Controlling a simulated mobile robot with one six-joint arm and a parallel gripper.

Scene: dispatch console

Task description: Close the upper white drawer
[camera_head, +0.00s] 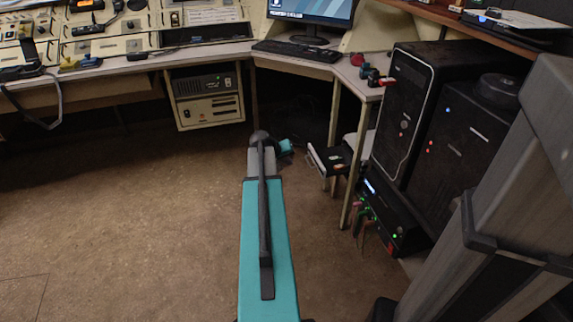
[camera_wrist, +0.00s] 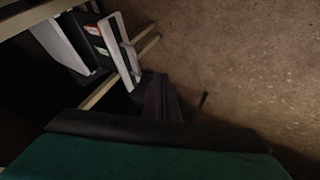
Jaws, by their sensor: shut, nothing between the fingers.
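The upper white drawer (camera_head: 320,164) stands pulled out under the desk at the right, its dark inside showing from above. In the wrist view its white front (camera_wrist: 120,52) with a handle is at the upper left, beside two pale desk legs. My gripper (camera_wrist: 162,88) shows as a dark shape below and right of the drawer front. It is shut and holds nothing. In the head view my teal wrist is left of the drawer, and the fingertips are not clear there. Whether the fingers touch the drawer front, I cannot tell.
A pale desk leg (camera_head: 354,165) stands just right of the drawer. Black computer towers (camera_head: 405,115) and a lit dark unit (camera_head: 390,220) stand farther right. A beige cabinet (camera_head: 208,97) hangs under the desk at left. The brown floor in front is clear.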

